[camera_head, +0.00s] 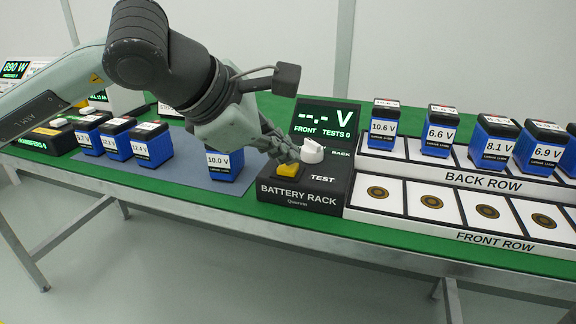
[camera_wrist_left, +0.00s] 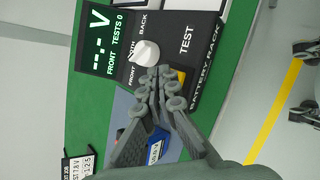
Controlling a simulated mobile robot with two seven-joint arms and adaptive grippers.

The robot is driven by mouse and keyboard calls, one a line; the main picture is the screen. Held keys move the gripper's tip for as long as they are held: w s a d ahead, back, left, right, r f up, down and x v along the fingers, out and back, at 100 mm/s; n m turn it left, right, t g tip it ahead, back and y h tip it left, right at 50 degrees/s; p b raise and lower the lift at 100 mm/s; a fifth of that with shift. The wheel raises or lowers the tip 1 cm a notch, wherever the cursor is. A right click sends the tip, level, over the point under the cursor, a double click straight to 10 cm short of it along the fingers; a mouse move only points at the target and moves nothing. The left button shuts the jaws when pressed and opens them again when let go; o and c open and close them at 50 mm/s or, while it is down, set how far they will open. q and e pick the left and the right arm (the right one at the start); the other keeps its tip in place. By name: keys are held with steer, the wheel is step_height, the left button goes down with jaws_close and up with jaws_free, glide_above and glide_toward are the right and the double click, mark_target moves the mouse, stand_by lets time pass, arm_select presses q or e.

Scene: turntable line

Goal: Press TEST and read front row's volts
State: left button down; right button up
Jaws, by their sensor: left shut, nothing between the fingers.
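The battery rack console (camera_head: 300,196) has a yellow TEST button (camera_head: 288,171), a white selector knob (camera_head: 312,151) and a display (camera_head: 326,117) reading "--.- V FRONT TESTS 0". My left gripper (camera_head: 287,156) is shut and empty, its fingertips at the button, partly hiding it. In the left wrist view the fingertips (camera_wrist_left: 160,74) are beside the yellow button (camera_wrist_left: 179,76); I cannot tell whether they touch. The front row (camera_head: 445,205) shows empty slots with round contacts. The back row (camera_head: 460,168) holds several blue batteries, labelled 10.6, 6.6, 8.1 and 6.9 V among others.
A blue battery (camera_head: 225,166) labelled 10.0 V stands on the grey-blue mat (camera_head: 190,178), left of the console, under my left arm. Several more batteries (camera_head: 150,146) stand farther left. A transfers counter box (camera_head: 45,140) is at the far left. The green table's front edge is clear.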

mark_target(284, 168)
arm_select(q)
steer(key=shift+f+b, duration=0.3)
steer(key=shift+b, duration=0.1)
stand_by(0.3)
steer(key=shift+r, duration=0.85)
steer(key=shift+r+p, duration=1.15)
steer(key=shift+r, duration=1.35)
